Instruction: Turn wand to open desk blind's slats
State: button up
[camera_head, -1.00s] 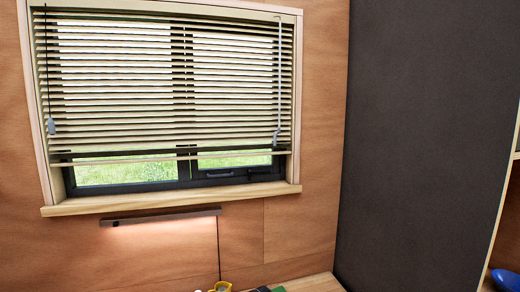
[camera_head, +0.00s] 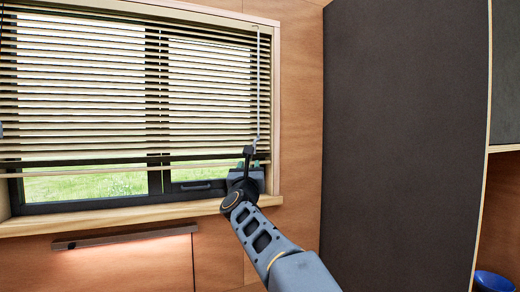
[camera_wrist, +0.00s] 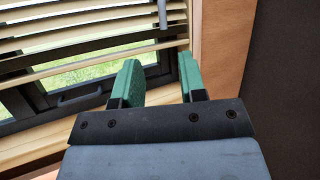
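The desk blind (camera_head: 205,95) hangs in the window with pale slats and gaps of daylight between them; its lower slats also show in the wrist view (camera_wrist: 95,45). The thin whitish wand (camera_head: 258,85) hangs down the blind's right side. Its lower part shows at the top of the wrist view (camera_wrist: 162,12). My gripper (camera_head: 248,163) is raised near the wand's lower end, in front of the window's lower right corner. In the wrist view its green fingers (camera_wrist: 159,65) are apart with nothing between them, and the wand appears beyond and above the gap.
The wooden window frame (camera_head: 275,110) stands close to the right of my gripper, and the sill (camera_head: 120,217) runs below. A light bar (camera_head: 125,237) is on the wall under the sill. A dark panel (camera_head: 400,140) fills the right side. A blue bowl (camera_head: 493,281) sits at lower right.

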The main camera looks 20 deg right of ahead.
jog(key=shift+m, duration=0.4)
jog(key=shift+p+x, duration=4.65)
jog(key=shift+x, duration=2.25)
jog(key=shift+s+d+r, duration=0.1)
jog(key=shift+d, duration=0.05)
